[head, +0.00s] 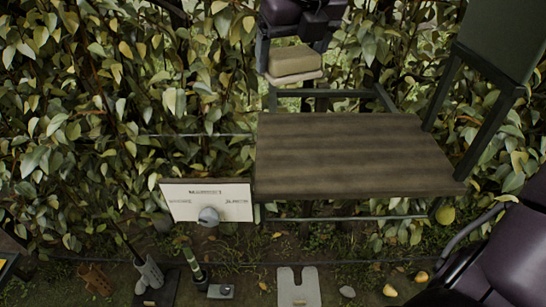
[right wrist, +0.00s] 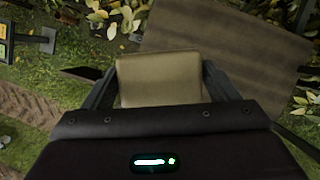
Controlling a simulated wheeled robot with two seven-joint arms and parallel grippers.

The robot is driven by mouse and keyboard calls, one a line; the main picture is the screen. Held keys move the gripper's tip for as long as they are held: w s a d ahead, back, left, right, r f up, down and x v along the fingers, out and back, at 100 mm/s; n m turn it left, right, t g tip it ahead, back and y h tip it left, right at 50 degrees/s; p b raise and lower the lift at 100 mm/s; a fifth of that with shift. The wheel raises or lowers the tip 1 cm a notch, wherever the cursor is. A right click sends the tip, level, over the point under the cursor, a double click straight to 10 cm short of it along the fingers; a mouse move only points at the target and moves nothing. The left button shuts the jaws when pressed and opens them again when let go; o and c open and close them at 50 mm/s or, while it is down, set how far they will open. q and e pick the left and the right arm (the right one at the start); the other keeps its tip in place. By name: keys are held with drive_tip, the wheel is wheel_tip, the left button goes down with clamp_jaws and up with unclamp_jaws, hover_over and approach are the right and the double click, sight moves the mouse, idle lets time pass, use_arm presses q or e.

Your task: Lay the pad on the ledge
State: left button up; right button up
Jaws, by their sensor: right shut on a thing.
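The pad is a tan, rounded block (head: 293,60) with a paler layer along its lower edge. My right gripper (head: 292,52) is shut on it, one dark finger on each side. The right wrist view shows the pad (right wrist: 160,80) between both fingers. A flat brown wood-grain board (head: 355,150), which I take for the ledge, is bare. In the head view the pad is just above its back edge in the picture, with a gap. In the right wrist view the board (right wrist: 225,45) lies behind and right of the pad. My left gripper is not in view.
A white sign (head: 205,205) with a grey knob stands left of the board. A dark green box (head: 505,40) on posts rises at the right. Leafy hedge surrounds the board. Grey holders, a pale plate (head: 298,288) and fallen pears lie on the ground.

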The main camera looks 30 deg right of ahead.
drive_tip(key=shift+a+f, duration=0.25)
drive_tip(key=shift+a, duration=0.15)
wheel_tip(320, 180, down, 15)
drive_tip(key=shift+w+r+p, duration=0.1)
drive_tip(key=shift+p, duration=0.2)
wheel_tip(320, 180, down, 4)
drive_tip(key=shift+a+r, duration=0.1)
drive_tip(key=shift+r, duration=0.05)
drive_tip(key=shift+f, duration=0.3)
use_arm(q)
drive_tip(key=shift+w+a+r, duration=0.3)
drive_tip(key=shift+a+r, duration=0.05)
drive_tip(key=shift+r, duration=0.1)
